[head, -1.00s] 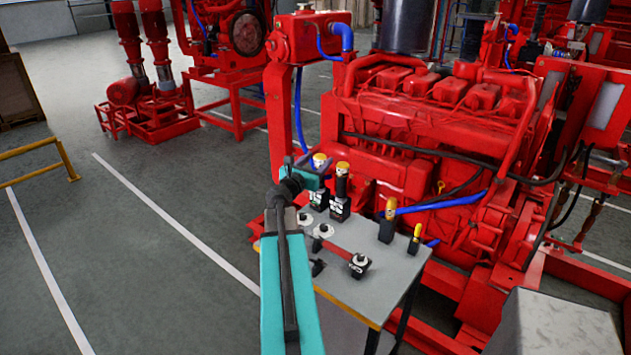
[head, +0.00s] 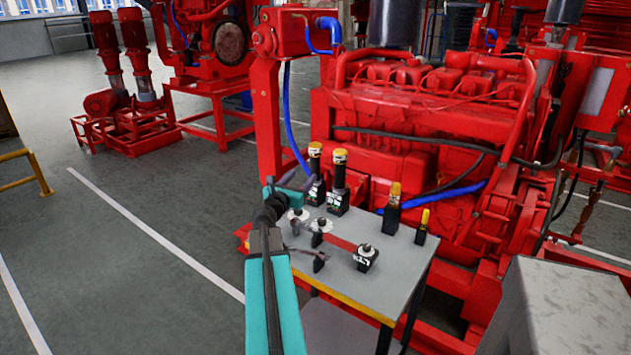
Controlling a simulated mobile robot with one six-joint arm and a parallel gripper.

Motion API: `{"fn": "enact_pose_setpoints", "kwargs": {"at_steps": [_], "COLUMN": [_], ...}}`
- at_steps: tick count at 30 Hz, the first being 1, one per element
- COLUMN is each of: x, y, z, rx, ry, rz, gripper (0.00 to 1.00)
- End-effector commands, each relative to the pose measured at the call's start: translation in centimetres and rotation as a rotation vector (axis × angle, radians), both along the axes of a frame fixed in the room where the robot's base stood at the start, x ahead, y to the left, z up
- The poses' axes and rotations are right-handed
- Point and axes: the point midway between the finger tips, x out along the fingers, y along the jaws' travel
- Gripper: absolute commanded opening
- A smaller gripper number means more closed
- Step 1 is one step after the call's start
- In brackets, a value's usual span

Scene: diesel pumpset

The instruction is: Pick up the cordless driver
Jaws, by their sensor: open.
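Several small black tools stand on a grey-topped table. Two tall black ones with yellow tops, one at the back left (head: 315,190) and one beside it (head: 339,196), stand upright, and two more, a wider one (head: 392,216) and a slim one (head: 421,233), stand toward the right. I cannot tell which of these is the cordless driver. My gripper (head: 302,188) is open and empty at the table's left back, appearing in front of the back-left tool. Its fingers are small and partly blend with the dark tools.
The table (head: 395,285) also bears a black box-like item (head: 366,258), white-disc pieces (head: 321,226) and a red strip. A large red engine (head: 420,120) stands close behind. A grey block (head: 570,310) is at the front right. Open floor lies left.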

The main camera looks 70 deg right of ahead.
Motion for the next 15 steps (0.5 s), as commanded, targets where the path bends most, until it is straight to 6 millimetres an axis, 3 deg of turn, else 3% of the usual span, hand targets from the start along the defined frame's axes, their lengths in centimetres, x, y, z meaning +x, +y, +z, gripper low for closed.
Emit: {"fn": "enact_pose_setpoints", "kwargs": {"at_steps": [1,6,15], "x": [-0.1,-0.2,-0.4], "y": [0.0,-0.2,-0.3], "z": [-1.8,-4.0,-5.3], "rx": [0.000,0.000,0.000], "ry": [0.000,0.000,0.000], "rz": [-0.001,-0.003,-0.006], "gripper": [0.53,0.53,0.53]}}
